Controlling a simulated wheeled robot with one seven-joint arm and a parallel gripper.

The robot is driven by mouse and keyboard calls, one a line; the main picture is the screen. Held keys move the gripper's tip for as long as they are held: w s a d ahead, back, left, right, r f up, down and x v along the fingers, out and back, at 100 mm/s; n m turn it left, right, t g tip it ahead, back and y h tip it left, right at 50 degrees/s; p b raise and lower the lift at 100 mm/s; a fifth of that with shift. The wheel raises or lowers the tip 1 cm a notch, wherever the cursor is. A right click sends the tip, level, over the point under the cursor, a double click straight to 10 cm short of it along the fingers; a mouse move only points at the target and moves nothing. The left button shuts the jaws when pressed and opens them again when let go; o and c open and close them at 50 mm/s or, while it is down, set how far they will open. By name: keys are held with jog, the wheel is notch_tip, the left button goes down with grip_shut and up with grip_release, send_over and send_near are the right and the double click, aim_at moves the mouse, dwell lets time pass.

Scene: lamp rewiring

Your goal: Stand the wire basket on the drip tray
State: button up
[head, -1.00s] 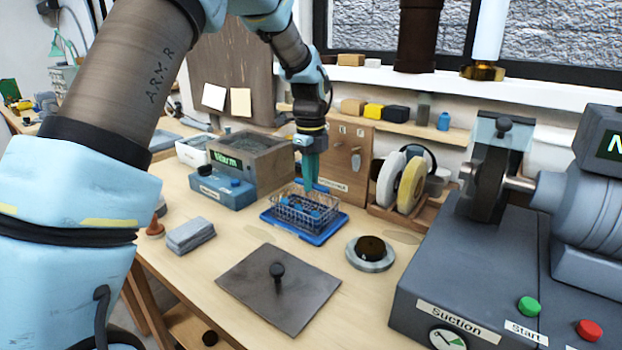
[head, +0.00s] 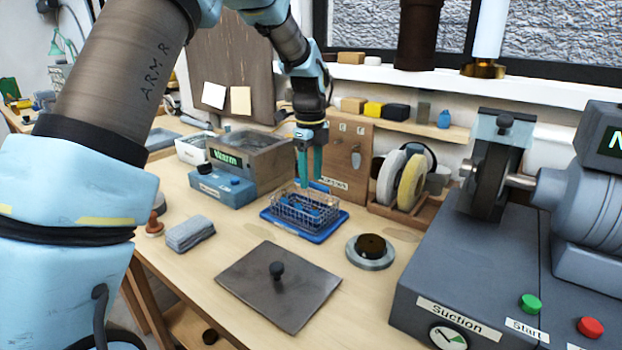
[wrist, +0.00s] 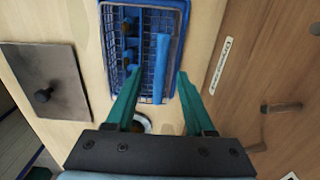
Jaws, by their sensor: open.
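The wire basket (head: 292,212) stands upright on the blue drip tray (head: 318,239), within its rim as far as I can see. Small blue and dark parts lie in the basket. In the wrist view the basket (wrist: 147,22) shows a blue bar (wrist: 162,70), which looks like its handle. My gripper (head: 308,184) points down over the basket, its green fingers spread apart. In the wrist view my gripper (wrist: 157,77) has one finger on each side of the blue bar, with visible gaps. The fingers hide part of the basket's far side.
A dark plate with a knob (head: 277,285) lies in front of the tray. A round black-topped dish (head: 370,250) stands to its right. The suction machine (head: 470,270) fills the right.

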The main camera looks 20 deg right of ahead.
notch_tip(320, 180, up, 10)
jog(key=b, duration=0.1)
jog(key=shift+a+f+b, duration=0.15)
jog(key=shift+b, duration=0.2)
jog(key=a+f+n+t, duration=0.1)
jog(key=a+f+n, duration=0.2)
jog(key=a+n, duration=0.65)
jog(key=a+f+n, duration=0.4)
jog(key=a+n, duration=0.2)
jog(key=a, duration=0.6)
jog(key=s+a+f+n, duration=0.2)
jog(key=s+a+n, duration=0.3)
jog(key=a+n, duration=0.2)
jog(key=s+a+f+n, duration=0.3)
jog(key=s+a+n, duration=0.3)
jog(key=a, duration=0.2)
jog(key=shift+f+n+t, duration=0.3)
jog(key=shift+f+n, duration=0.05)
